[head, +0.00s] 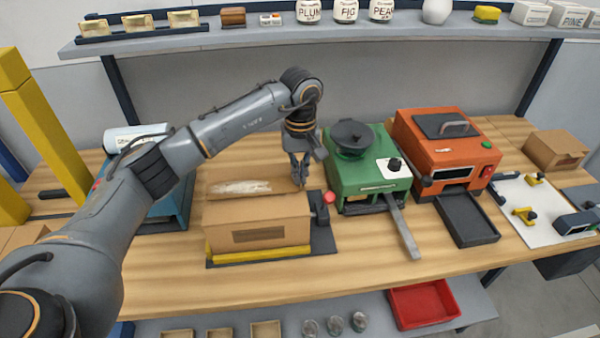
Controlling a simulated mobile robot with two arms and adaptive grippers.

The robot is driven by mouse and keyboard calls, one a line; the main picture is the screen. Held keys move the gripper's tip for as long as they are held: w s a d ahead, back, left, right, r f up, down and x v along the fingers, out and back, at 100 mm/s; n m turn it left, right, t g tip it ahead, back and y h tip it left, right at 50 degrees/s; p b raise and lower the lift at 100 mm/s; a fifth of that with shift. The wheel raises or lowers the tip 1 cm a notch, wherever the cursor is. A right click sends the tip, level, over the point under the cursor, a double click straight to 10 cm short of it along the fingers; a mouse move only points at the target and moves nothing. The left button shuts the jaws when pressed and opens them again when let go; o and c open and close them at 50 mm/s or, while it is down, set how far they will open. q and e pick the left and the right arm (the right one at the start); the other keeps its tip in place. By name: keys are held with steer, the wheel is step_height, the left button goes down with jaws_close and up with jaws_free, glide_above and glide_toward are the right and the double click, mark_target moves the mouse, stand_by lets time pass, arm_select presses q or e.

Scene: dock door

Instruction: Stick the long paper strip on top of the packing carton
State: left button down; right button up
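The packing carton (258,222) is a brown box in the middle left of the bench, on a dark base with a yellow bar along its front. An uneven whitish patch (240,187) shows on its top, towards the back left; I cannot tell whether it is the long paper strip. My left gripper (299,183) points down at the carton's back right corner, close to its top. Its fingers look near each other, but their gap and anything between them are too small to tell. My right gripper is out of view.
Right of the carton are a red knob (329,197), a green machine (365,175) with a grey lever, and an orange machine (445,155) with a dark tray. A shelf (400,30) with jars and boxes runs above. The bench front is clear.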

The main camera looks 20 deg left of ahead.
arm_select(q)
steer(key=c, duration=1.4)
jaws_free()
steer(key=shift+c, duration=0.2)
steer(key=shift+r, duration=0.1)
